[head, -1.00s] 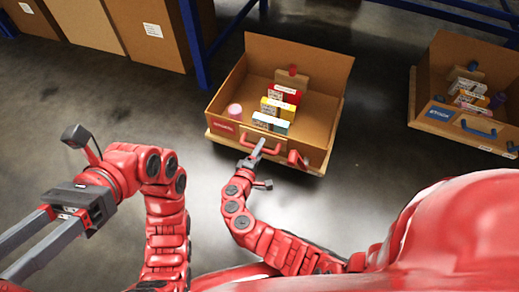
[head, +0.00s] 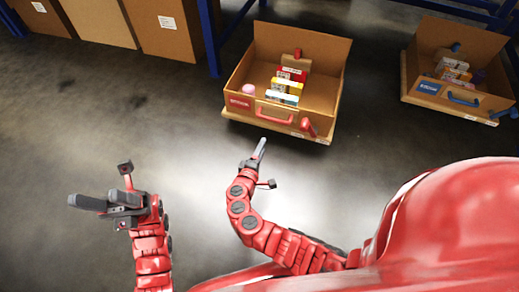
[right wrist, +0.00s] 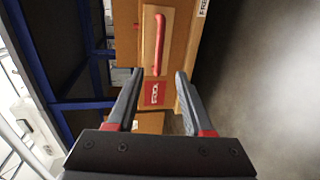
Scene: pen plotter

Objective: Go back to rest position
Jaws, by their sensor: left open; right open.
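My left gripper (head: 92,198) is at the lower left in the head view, open and empty over bare floor. My right gripper (head: 261,147) is in the middle, just in front of an open cardboard box (head: 235,115) with a red handle (head: 272,117). In the head view its fingers overlap closely. In the right wrist view my right gripper (right wrist: 155,85) is open with nothing held between its fingers, and the red handle (right wrist: 159,45) is beyond the fingertips, apart from them.
The box holds several small cartons (head: 286,87) and a pink round item (head: 249,89). A second open box (head: 425,88) with a blue handle stands at the right. Closed cartons (head: 165,30) and blue rack posts (head: 209,40) are at the back. The left floor is clear.

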